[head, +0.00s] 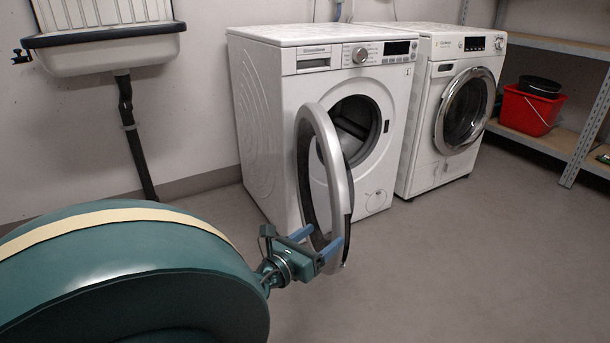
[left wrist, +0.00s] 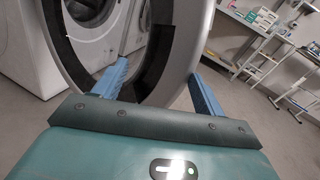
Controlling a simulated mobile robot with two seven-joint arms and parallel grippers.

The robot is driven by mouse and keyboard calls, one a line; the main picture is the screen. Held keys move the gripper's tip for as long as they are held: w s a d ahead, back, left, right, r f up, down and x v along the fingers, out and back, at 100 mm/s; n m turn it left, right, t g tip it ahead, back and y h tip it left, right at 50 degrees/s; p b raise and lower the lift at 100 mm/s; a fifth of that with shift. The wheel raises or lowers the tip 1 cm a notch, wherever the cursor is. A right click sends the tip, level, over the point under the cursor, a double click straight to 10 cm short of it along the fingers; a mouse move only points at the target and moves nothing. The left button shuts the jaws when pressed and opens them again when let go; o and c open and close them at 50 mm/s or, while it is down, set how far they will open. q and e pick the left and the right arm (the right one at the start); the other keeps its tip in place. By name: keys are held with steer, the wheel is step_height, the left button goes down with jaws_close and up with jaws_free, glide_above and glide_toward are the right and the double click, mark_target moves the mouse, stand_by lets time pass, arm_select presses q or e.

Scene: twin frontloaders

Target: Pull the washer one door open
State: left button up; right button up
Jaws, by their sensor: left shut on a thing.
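Washer one (head: 318,85) is the white machine on the left in the head view. Its round grey-rimmed door (head: 338,165) stands well open, swung out from the drum opening (head: 362,128) toward me. My left gripper (head: 325,250) is at the lower part of the door, its blue fingers on either side of the rim, shut on it. In the left wrist view the door rim (left wrist: 185,45) passes between the two blue fingers (left wrist: 155,88). My right gripper is in neither view.
A second white machine (head: 420,140) with its door shut stands to the right. A shelf (head: 555,145) with a red bucket (head: 528,110) is at the far right. A sink (head: 105,50) hangs on the wall at left. The floor (head: 450,260) in front is clear.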

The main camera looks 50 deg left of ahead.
arm_select(q)
steer(key=s+d, duration=0.2)
steer(key=s, duration=1)
steer(key=shift+s+p, duration=0.3)
steer(key=shift+p, duration=0.15)
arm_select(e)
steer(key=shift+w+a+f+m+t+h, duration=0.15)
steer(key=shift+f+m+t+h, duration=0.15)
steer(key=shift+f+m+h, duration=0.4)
arm_select(q)
steer(key=shift+d, duration=0.1)
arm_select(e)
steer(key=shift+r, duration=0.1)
